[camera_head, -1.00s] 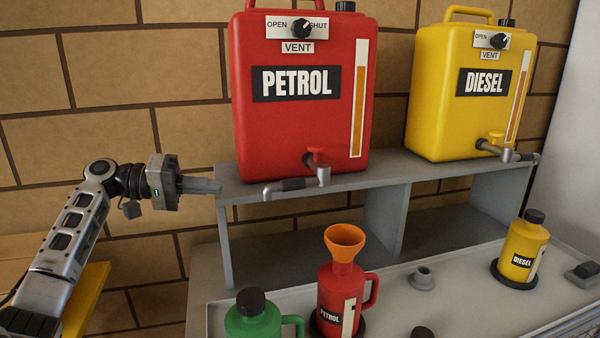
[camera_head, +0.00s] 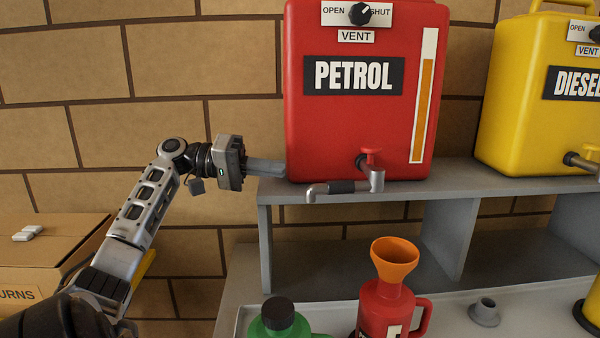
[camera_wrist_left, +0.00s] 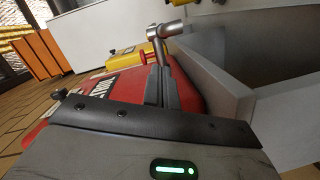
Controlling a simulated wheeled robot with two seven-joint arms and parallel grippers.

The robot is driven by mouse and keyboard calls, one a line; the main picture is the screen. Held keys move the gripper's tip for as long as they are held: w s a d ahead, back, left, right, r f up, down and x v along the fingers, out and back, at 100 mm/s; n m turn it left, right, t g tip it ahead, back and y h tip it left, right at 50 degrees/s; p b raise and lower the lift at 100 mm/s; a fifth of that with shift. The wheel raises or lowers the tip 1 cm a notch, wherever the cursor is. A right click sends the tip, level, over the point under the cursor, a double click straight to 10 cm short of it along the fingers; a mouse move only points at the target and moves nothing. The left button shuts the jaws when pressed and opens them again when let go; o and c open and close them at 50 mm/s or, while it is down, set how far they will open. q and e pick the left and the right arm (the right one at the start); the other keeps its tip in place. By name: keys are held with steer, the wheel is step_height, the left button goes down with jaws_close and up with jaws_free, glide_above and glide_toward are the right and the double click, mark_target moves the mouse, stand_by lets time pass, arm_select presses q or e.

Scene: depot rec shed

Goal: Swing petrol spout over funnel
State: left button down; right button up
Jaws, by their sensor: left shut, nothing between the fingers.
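The red petrol tank (camera_head: 300,120) stands on the grey shelf. Its metal spout (camera_head: 376,182), with a dark sleeve, lies along the shelf's front with its open end toward the left. The orange funnel (camera_head: 395,256) sits upright in the red petrol can (camera_head: 380,312), below and to the right of the spout's end. My left gripper (camera_head: 280,168) is shut and empty, left of the spout's end and apart from it. In the left wrist view, the shut fingers (camera_wrist_left: 158,88) point toward the spout (camera_wrist_left: 164,30). My right gripper is out of view.
The yellow diesel tank (camera_head: 520,110) stands right of the petrol tank. A green can (camera_head: 278,318) with a dark cap is left of the petrol can. A small grey fitting (camera_head: 484,310) is on the tray. A cardboard box (camera_head: 45,250) is at the left.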

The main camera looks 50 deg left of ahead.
mark_target(343, 192)
arm_select(q)
steer(key=p+x, duration=0.2)
steer(key=x, duration=0.7)
steer(key=shift+w+d, duration=0.2)
